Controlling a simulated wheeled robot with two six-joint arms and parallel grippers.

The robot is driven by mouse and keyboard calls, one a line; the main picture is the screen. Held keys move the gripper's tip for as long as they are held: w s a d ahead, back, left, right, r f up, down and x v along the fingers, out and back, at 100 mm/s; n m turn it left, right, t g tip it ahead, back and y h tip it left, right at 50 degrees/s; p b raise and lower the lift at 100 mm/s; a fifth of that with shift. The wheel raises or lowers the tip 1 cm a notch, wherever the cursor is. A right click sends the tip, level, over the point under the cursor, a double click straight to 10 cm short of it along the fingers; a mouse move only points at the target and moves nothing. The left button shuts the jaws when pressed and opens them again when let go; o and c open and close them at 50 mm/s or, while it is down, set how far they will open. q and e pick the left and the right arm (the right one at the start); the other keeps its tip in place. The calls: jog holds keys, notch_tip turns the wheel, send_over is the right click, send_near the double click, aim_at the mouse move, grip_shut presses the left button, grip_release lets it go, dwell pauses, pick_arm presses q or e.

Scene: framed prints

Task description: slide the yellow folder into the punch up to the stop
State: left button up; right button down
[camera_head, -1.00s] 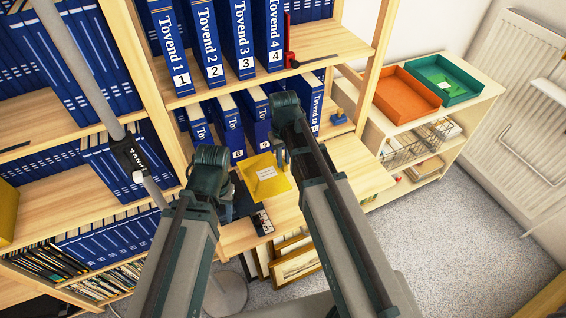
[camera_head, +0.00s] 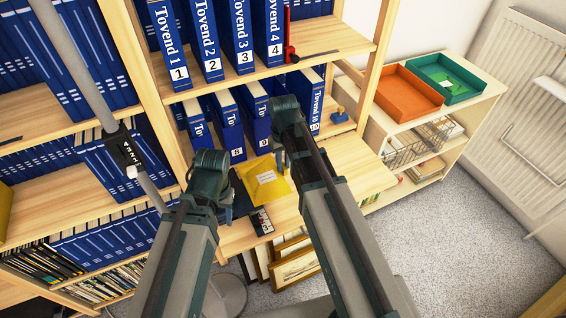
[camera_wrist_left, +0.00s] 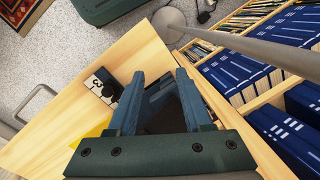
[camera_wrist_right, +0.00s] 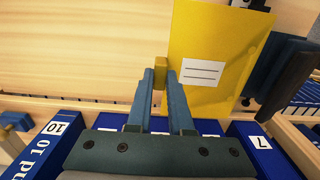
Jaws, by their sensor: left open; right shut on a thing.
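The yellow folder (camera_head: 268,186) with a white label lies flat above the wooden desk top. My right gripper (camera_head: 281,158) is shut on the folder's small yellow tab; the right wrist view shows the folder (camera_wrist_right: 212,60) just beyond the fingertips (camera_wrist_right: 161,80). The dark punch (camera_wrist_right: 284,72) is at the folder's right edge in that view. Folder and punch meet or nearly meet; I cannot tell how deep the edge sits. My left gripper (camera_wrist_left: 158,84) is open, its fingers on either side of the dark punch (camera_wrist_left: 163,112). In the head view my left wrist hides much of the punch.
A black-and-white card-like block (camera_head: 261,221) lies on the desk near the punch. Blue numbered binders (camera_head: 228,125) fill the shelves behind. Framed prints (camera_head: 294,264) lean below the desk. An orange tray (camera_head: 408,92) and green tray (camera_head: 445,78) stand at right. A grey pole rises at left.

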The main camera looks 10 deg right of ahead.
aim_at(259, 180)
pick_arm(q)
notch_tip(259, 180, down, 2)
jog(key=shift+f+b, duration=0.15)
jog(key=shift+b, duration=0.6)
pick_arm(e)
notch_tip(259, 180, down, 2)
jog(key=shift+f, duration=0.15)
jog(key=shift+s+a, duration=0.1)
jog(key=shift+a, duration=0.35)
pick_arm(q)
jog(key=shift+f, duration=0.15)
pick_arm(e)
jog(key=shift+s+a+f, duration=0.15)
jog(key=shift+a, duration=0.55)
pick_arm(q)
jog(key=shift+f+b, duration=0.25)
jog(key=shift+b, duration=0.15)
pick_arm(e)
jog(key=shift+s+a+f, duration=0.15)
jog(key=shift+a+f, duration=0.1)
jog(key=shift+a, duration=0.5)
pick_arm(q)
jog(key=shift+f+b, duration=0.4)
pick_arm(e)
jog(key=shift+s+a+f, duration=0.1)
jog(key=shift+a+f, duration=0.25)
jog(key=shift+a, duration=0.15)
